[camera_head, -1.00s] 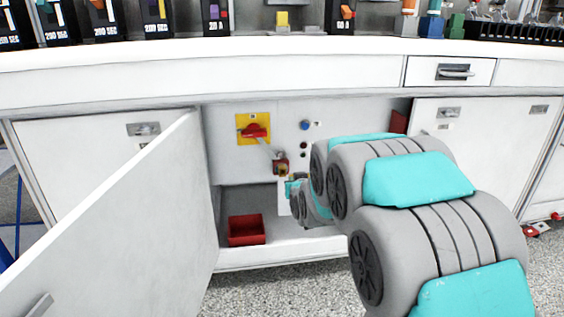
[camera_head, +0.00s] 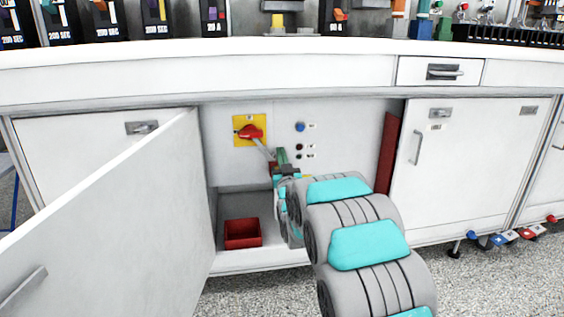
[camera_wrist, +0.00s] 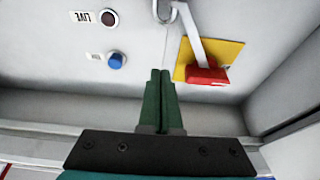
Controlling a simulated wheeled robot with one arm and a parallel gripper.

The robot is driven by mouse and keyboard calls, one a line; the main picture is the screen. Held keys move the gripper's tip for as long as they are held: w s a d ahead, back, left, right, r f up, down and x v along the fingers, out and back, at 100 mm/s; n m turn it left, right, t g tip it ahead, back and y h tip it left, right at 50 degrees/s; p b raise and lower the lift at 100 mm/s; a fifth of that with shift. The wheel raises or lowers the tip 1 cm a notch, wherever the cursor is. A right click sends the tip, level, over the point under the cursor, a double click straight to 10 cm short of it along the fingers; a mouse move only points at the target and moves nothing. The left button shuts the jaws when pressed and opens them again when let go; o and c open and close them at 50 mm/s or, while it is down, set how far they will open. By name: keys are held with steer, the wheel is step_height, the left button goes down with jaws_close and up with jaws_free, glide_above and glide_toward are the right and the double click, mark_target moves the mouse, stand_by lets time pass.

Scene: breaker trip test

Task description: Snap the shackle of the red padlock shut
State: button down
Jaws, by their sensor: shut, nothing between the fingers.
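The red padlock is mostly hidden in the head view; a small red patch (camera_head: 272,165) beside my gripper may be its body. In the wrist view, a curved metal shackle (camera_wrist: 166,14) shows at the top edge, with the padlock body out of frame. I cannot tell whether the shackle is seated. My gripper (camera_head: 281,156) has green fingers and is in the open cabinet bay, by the lower end of the grey lever. In the wrist view my gripper (camera_wrist: 160,72) is shut and empty, its tips apart from the shackle in the picture.
A red switch handle (camera_head: 250,131) sits on a yellow plate (camera_head: 239,141), with a grey lever (camera_head: 262,149) running down from it. A blue button (camera_head: 300,127) is to the right. A red bin (camera_head: 242,233) stands on the cabinet floor. An open door (camera_head: 120,210) blocks the left.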

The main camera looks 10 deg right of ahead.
steer(key=x, duration=0.6)
steer(key=shift+w, duration=0.15)
step_height(320, 180, down, 3)
steer(key=shift+w+b, duration=0.1)
steer(key=shift+b, duration=0.45)
steer(key=shift+f, duration=0.45)
